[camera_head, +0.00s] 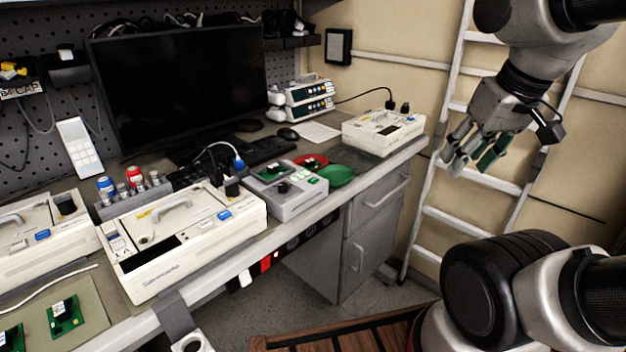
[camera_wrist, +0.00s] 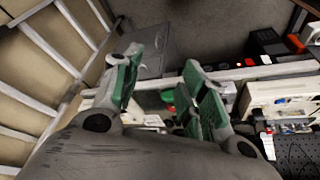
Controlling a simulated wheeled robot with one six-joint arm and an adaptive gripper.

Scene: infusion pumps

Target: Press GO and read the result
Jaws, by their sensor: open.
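A grey tester box (camera_head: 288,194) sits on the bench near its front edge. It has a green circuit board and a dark round part on top, and small green spots at its right side. I cannot read its labels, tell which control is GO, or see a result. My gripper (camera_head: 472,158) hangs in the air right of the bench, in front of the ladder, well apart from the tester box. In the wrist view my gripper (camera_wrist: 163,88) has its green-padded fingers spread with nothing between them.
White infusion pumps stand left of the tester (camera_head: 185,235) and at the bench's right end (camera_head: 383,132). A red dish (camera_head: 311,161) and a green dish (camera_head: 337,175) lie beside the tester. A black monitor (camera_head: 180,90) stands behind. A ladder (camera_head: 436,180) leans at right.

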